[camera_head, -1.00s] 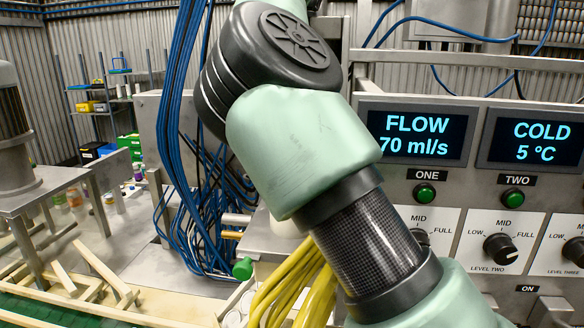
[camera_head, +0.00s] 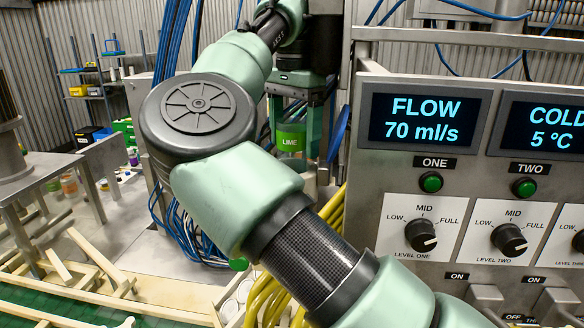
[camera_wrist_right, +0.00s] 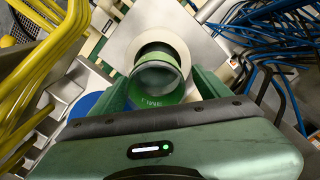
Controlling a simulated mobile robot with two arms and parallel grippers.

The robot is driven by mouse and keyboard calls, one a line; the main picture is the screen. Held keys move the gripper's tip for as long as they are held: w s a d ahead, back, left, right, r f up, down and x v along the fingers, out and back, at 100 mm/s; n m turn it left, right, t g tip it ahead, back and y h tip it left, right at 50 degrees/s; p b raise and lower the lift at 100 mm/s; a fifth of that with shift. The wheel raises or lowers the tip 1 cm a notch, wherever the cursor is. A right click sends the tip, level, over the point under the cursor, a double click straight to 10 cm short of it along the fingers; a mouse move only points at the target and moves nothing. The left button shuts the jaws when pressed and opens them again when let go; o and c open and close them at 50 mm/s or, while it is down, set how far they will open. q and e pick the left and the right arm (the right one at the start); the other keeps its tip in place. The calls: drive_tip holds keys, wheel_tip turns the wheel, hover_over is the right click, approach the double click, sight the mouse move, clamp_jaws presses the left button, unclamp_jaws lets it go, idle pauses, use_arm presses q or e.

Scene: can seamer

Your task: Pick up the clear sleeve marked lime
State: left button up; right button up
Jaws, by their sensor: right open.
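The clear sleeve marked LIME (camera_head: 291,137) stands upright, with a green band and the white word on it. It also shows in the right wrist view as a round open rim with green around it (camera_wrist_right: 158,80). My right gripper (camera_head: 294,146) is open and points down, with one finger on each side of the sleeve. My left gripper is not in view.
The control panel (camera_head: 440,177) with displays and knobs stands close on the right. Yellow hoses (camera_head: 268,296) run in front of it, and blue cables (camera_head: 190,240) hang at the left. A pale round disc (camera_wrist_right: 178,42) lies beneath the sleeve on a metal surface.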

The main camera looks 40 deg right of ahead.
drive_tip(key=shift+s+a, duration=0.15)
drive_tip(key=shift+r, duration=0.1)
drive_tip(key=shift+c, duration=1.2)
clamp_jaws()
